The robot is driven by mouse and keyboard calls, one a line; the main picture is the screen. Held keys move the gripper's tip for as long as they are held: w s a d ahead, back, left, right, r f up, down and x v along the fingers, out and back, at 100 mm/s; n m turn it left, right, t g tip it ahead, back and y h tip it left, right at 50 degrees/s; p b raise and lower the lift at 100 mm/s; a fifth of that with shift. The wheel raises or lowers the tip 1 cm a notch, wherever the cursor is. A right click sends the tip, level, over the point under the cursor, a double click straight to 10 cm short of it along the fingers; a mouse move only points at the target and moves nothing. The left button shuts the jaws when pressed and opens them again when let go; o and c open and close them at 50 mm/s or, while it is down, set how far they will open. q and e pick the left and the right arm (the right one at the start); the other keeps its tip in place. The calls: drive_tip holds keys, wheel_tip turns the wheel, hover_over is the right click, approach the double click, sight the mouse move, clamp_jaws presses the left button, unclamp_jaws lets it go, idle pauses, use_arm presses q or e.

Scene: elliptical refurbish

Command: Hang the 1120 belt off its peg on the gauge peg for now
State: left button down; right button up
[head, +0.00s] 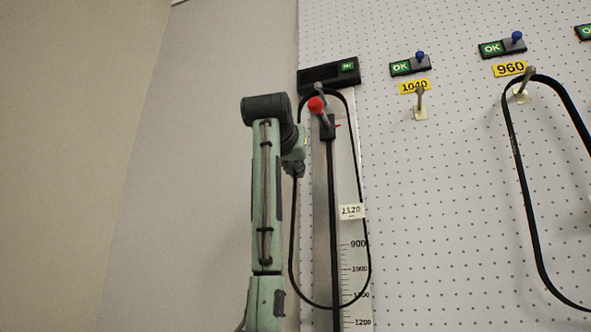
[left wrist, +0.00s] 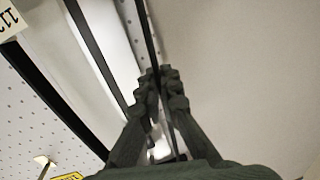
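The 1120 belt (head: 366,230) is a long black loop with a white 1120 tag (head: 350,211). Its top is at the gauge peg (head: 321,90), and the loop hangs around the gauge's dark rail and scale. Whether it rests fully on the peg is hard to tell. My left gripper (head: 296,170) is at the belt's left strand, below the peg. In the left wrist view the left fingertips (left wrist: 160,76) are close together with a black strand (left wrist: 147,30) running between them; they look shut on it. My right gripper is not in view.
A red-knobbed slider (head: 316,104) sits on the gauge just below the peg. The 1040 peg (head: 420,104) is empty. Another black belt (head: 520,190) hangs on the 960 peg (head: 521,88) at the right. The pegboard between is clear. A plain wall is at the left.

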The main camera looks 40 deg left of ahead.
use_arm(q)
drive_tip(key=c, duration=1.6)
unclamp_jaws()
drive_tip(key=shift+c, duration=0.2)
drive_tip(key=v, duration=1.2)
